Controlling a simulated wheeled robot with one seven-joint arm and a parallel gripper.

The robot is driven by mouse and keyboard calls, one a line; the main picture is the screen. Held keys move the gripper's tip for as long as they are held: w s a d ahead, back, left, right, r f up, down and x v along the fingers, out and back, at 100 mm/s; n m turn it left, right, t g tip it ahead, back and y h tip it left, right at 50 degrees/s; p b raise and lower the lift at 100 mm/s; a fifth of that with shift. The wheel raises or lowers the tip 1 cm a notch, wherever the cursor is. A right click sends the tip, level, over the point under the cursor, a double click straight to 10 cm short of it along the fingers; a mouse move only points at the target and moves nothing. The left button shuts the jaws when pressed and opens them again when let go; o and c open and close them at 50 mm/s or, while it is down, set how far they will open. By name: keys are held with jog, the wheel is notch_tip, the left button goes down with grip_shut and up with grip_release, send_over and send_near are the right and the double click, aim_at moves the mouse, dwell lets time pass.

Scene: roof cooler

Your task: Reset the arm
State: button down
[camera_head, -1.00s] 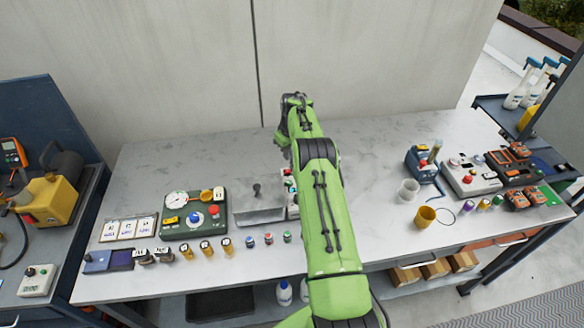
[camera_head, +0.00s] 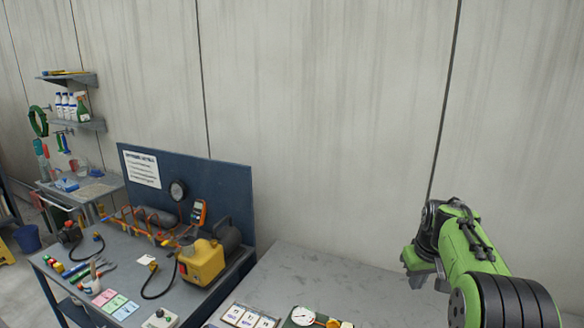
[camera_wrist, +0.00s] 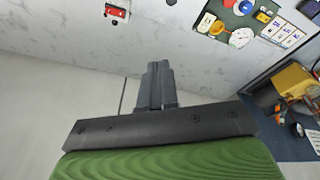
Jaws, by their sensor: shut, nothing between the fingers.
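My gripper (camera_wrist: 158,84) shows in the wrist view with its dark fingers together and nothing between them. It hangs over the grey bench top, apart from everything on it. In the head view my green arm reaches in from the lower right, bent near the wall; I cannot make out the fingertips there.
The grey workbench (camera_head: 330,278) has bare room at its back. To its left stands a bench with a yellow pump (camera_head: 203,262) and a blue backboard (camera_head: 225,190). White cards (camera_head: 250,318) lie near the bottom edge. The pale wall (camera_head: 320,120) rises behind. Shelves with bottles (camera_head: 72,105) are far left.

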jog(key=s+a+r+t, duration=0.1)
jog(key=s+a+r, duration=0.55)
jog(key=s, duration=0.25)
jog(key=s+a+f+t+b, duration=0.1)
jog(key=s+a, duration=0.3)
jog(key=s, duration=0.8)
jog(key=s+a+f+b, duration=0.1)
jog(key=s+a+f, duration=0.2)
jog(key=s, duration=0.9)
jog(key=shift+s+a+f+m+t, duration=0.2)
jog(key=shift+a+m+t, duration=0.2)
jog(key=shift+a, duration=0.25)
